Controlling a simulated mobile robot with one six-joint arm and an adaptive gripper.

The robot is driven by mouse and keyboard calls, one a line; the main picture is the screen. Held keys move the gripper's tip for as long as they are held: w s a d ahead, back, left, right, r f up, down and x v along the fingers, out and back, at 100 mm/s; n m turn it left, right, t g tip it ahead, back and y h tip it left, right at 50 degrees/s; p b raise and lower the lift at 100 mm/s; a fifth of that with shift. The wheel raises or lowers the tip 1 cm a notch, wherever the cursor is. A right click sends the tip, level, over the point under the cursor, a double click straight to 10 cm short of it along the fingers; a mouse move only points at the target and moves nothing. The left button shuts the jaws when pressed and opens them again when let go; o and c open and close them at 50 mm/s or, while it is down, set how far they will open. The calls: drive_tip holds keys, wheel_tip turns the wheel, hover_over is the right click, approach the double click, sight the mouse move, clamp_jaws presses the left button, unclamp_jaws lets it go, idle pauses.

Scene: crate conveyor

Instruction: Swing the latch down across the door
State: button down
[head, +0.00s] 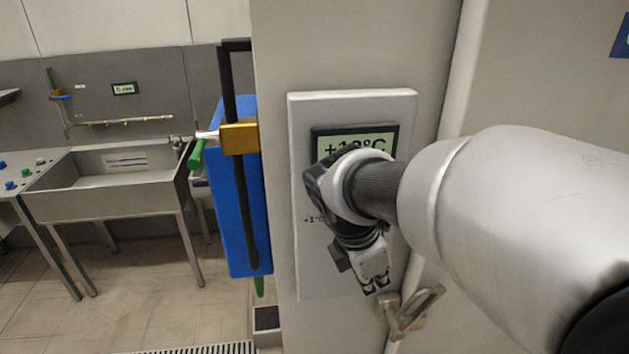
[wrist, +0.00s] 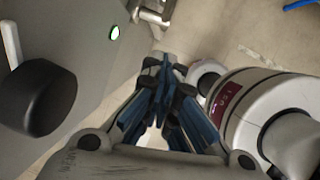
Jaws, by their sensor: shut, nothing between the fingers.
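A metal latch (head: 416,310) is at the lower middle of the head view, next to the pale upright edge strip. Its bar slants up to the right from its mount. A metal fitting that looks like the latch (wrist: 154,14) shows at the top of the wrist view. The pale panel (head: 540,75) right of the strip looks like the door; my arm covers much of it. My gripper (head: 376,287) points down, shut and empty, just above and left of the latch. In the wrist view its fingertips (wrist: 163,72) are together, apart from the fitting.
A grey panel with a temperature display (head: 355,143) is behind my wrist. A blue panel (head: 235,200) with a black rail and green handle stands left. A steel sink (head: 120,205) is farther back.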

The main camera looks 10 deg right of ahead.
drive_tip(key=b, duration=0.4)
approach(400, 311)
wheel_tip(400, 311, down, 4)
drive_tip(key=a, duration=0.2)
drive_tip(key=d, duration=0.2)
drive_tip(key=f, duration=0.1)
drive_tip(key=shift+w+d+f, duration=0.1)
drive_tip(key=shift+w+d, duration=0.2)
drive_tip(key=shift+d, duration=0.1)
drive_tip(key=shift+d, duration=0.1)
drive_tip(key=shift+d+p, duration=0.3)
